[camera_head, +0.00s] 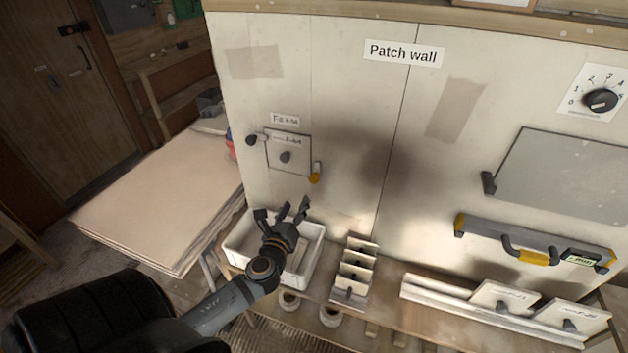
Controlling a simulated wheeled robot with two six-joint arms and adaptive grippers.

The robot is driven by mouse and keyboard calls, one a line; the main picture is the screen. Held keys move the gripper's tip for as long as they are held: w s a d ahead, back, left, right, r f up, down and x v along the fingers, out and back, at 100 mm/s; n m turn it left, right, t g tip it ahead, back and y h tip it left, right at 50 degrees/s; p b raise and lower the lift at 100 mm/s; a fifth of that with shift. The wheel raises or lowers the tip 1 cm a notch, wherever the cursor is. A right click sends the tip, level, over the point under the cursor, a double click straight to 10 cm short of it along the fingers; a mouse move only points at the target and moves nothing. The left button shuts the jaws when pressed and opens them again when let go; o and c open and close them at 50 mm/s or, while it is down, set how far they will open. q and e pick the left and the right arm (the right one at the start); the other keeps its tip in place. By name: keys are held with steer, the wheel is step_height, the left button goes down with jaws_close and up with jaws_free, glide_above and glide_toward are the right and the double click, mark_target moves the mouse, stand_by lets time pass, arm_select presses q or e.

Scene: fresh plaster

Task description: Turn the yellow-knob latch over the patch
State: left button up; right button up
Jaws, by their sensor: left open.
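The yellow-knob latch (315,172) is a small light tab on the wall at the right edge of the square patch (300,162). It stands upright with its yellow knob at the lower end. The patch has a dark knob (285,156) near its middle. A dark-knob latch (253,140) sits at the patch's upper left, lying roughly level. My left gripper (283,209) is open and empty, in front of the white tray, below the patch and the yellow knob in the picture. It appears apart from the latch. My right gripper is out of view.
A white tray (316,236) stands on the bench below the patch, with a slotted rack (357,262) beside it. To the right are a level bar with a yellow grip (535,257), a grey panel (565,175) and white plates (503,297). A stack of boards (160,205) lies left.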

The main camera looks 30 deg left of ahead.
mark_target(313, 181)
arm_select(q)
steer(key=w+m, duration=0.1)
steer(key=w, duration=0.2)
steer(key=w+r+m+p, duration=0.1)
steer(key=w+m, duration=0.1)
steer(key=w, duration=0.2)
steer(key=w+r+m+t+h+p, duration=0.1)
steer(key=w, duration=0.2)
steer(key=shift+w+a, duration=0.2)
steer(key=shift+a, duration=0.2)
steer(key=shift+w+f+h, duration=0.1)
steer(key=shift+w+h, duration=0.2)
steer(key=shift+w, duration=0.05)
steer(key=shift+c, duration=0.6)
jaws_close()
